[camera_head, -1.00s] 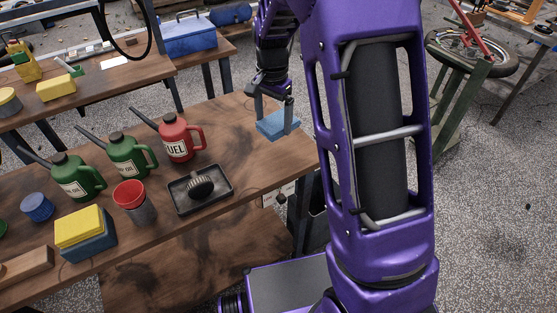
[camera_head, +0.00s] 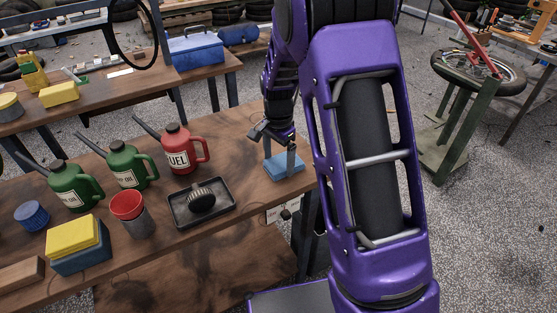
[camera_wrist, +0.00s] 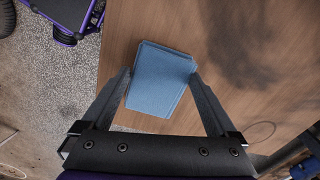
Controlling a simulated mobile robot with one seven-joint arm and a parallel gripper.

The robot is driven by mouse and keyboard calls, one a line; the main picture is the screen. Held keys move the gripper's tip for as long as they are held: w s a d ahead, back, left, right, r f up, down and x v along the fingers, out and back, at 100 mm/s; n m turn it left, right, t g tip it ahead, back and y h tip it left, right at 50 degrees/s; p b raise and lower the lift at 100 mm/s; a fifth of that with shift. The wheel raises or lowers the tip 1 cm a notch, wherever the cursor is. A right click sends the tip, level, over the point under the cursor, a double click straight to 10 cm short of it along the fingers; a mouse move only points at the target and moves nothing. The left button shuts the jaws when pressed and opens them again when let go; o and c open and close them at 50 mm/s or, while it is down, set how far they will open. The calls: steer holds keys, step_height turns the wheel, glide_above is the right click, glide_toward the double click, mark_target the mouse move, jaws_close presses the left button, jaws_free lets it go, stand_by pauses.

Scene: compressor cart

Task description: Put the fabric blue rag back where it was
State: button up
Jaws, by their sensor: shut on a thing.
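The blue rag (camera_head: 285,166) is a flat, folded light-blue block at the right end of the brown wooden table (camera_head: 236,135). My gripper (camera_head: 279,158) reaches down over it from above, with a finger at either side. In the wrist view the rag (camera_wrist: 160,78) sits between the two fingers of my gripper (camera_wrist: 160,83), which are shut on it. The rag looks to be at or just above the tabletop; I cannot tell if it touches.
A black tray (camera_head: 228,209) with a round brush-like part (camera_head: 201,198) lies left of the rag. A red fuel can (camera_head: 181,150), green cans (camera_head: 126,166) and a red-topped cup (camera_head: 127,206) stand farther left. Bare wood surrounds the rag.

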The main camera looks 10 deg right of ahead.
mark_target(278, 165)
steer(key=shift+r, duration=0.1)
steer(key=o, duration=1.5)
step_height(278, 165, up, 12)
steer(key=shift+s+p, duration=0.1)
steer(key=shift+p, duration=0.9)
